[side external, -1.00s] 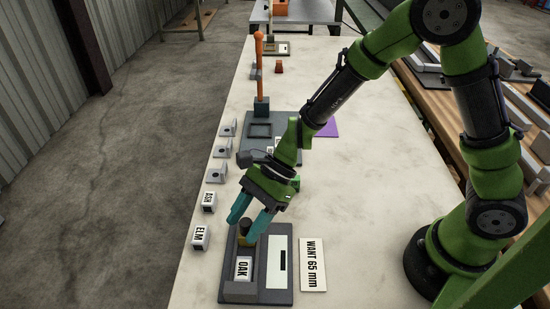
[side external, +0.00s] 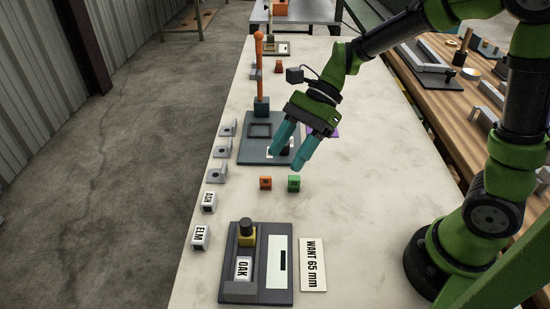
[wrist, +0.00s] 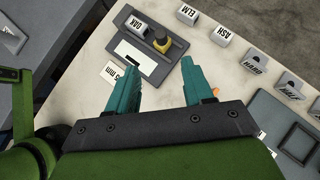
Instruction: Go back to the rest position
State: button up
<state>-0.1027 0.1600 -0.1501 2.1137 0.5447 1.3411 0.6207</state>
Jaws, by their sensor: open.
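My gripper (side external: 295,147) has two teal fingers, spread apart with nothing between them. It is raised above the table (side external: 365,190), near the dark plate with the orange-handled post. It also shows in the wrist view (wrist: 160,90), with the fingers open. The dark fixture (side external: 228,286) near the front holds the white OAK block (side external: 243,267) and a yellow piece with a dark knob (side external: 246,233). The same fixture (wrist: 122,36) lies beyond the fingers in the wrist view. My gripper is well clear of it.
White ELM (side external: 200,238) and ASH (side external: 209,202) blocks and several grey brackets (side external: 217,173) line the left edge. An orange block (side external: 265,183) and a green block (side external: 294,183) stand near my gripper. The tall orange handle (side external: 260,70) rises behind. The table's right side is clear.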

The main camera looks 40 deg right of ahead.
jog(key=s+d+r+n+t+h, duration=0.7)
jog(key=s+d+n, duration=0.2)
jog(key=n, duration=0.5)
jog(key=shift+s+d+r, duration=0.25)
jog(key=shift+d+r, duration=0.1)
